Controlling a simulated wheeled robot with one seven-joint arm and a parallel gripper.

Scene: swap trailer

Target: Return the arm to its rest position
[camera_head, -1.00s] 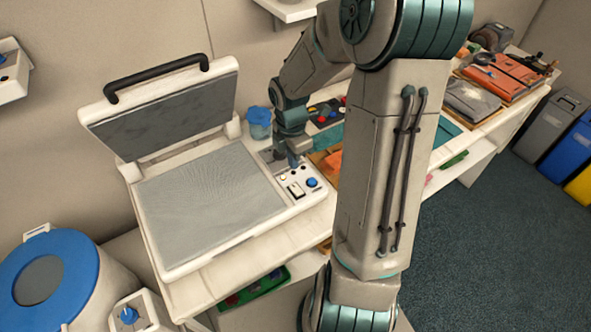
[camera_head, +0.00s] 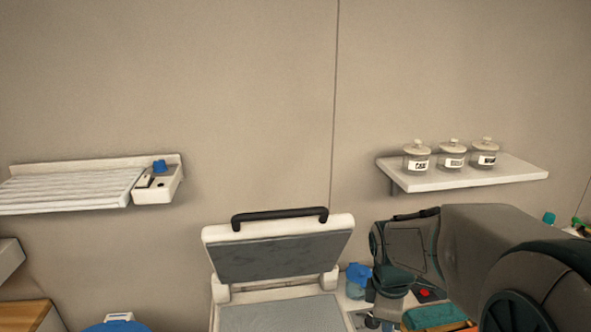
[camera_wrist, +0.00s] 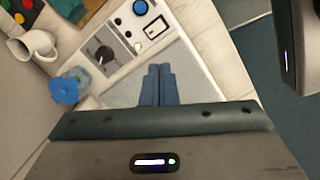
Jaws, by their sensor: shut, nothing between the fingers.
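My gripper (camera_wrist: 159,70) shows in the wrist view with its two blue fingers together, shut and empty. It is over the machine's flat plate, beside the white control panel (camera_wrist: 128,58) with its blue knob, black knob and switch. In the head view my arm (camera_head: 480,245) comes in from the lower right, with its wrist low by the machine's right side. The fingers are hard to make out there. The machine's padded lid (camera_head: 270,260) stands open, with a black handle on top.
A cup with a blue top (camera_head: 357,280) stands right of the lid; in the wrist view a white mug (camera_wrist: 38,45) stands near it. A shelf (camera_head: 470,178) with three lidded jars is on the wall at right, and a slatted rack (camera_head: 70,190) at left.

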